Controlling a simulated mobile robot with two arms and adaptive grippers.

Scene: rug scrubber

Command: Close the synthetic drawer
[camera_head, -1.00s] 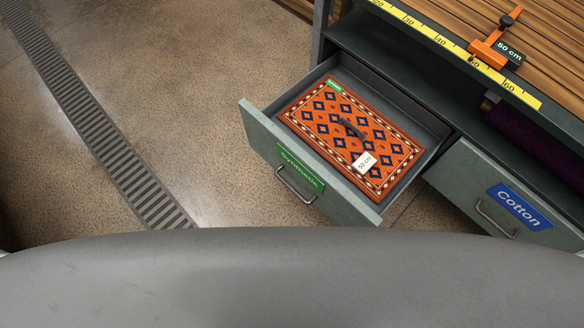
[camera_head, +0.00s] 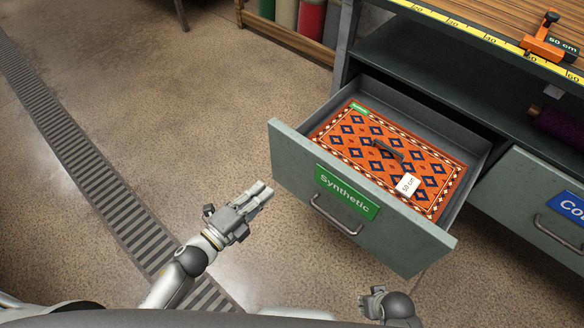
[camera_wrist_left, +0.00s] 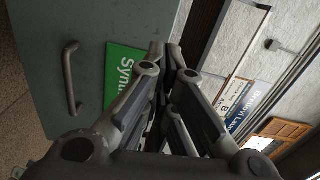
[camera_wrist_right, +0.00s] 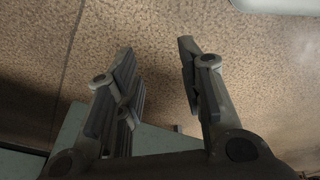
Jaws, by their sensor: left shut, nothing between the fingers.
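The synthetic drawer (camera_head: 290,160) is pulled out from the grey-green cabinet, its front carrying a green "Synthetic" label (camera_head: 347,192) and a bar handle (camera_head: 335,215). A patterned orange rug (camera_head: 350,140) with a dark handle and a white tag lies inside. My left gripper (camera_head: 266,188) is shut and empty, left of the drawer front and apart from it in the head view. In the left wrist view its closed fingers (camera_wrist_left: 170,50) overlap the green label. My right gripper (camera_head: 372,300) is low in the head view, below the drawer front; the right wrist view shows its fingers (camera_wrist_right: 157,50) apart and empty.
The Cotton drawer (camera_head: 530,185) is to the right. A worktop with a yellow ruler (camera_head: 470,35) and an orange stop (camera_head: 545,40) lies above. Rolled rugs (camera_head: 310,20) stand at the back. The floor (camera_head: 150,100) to the left is open, crossed by a drain grate (camera_head: 85,185).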

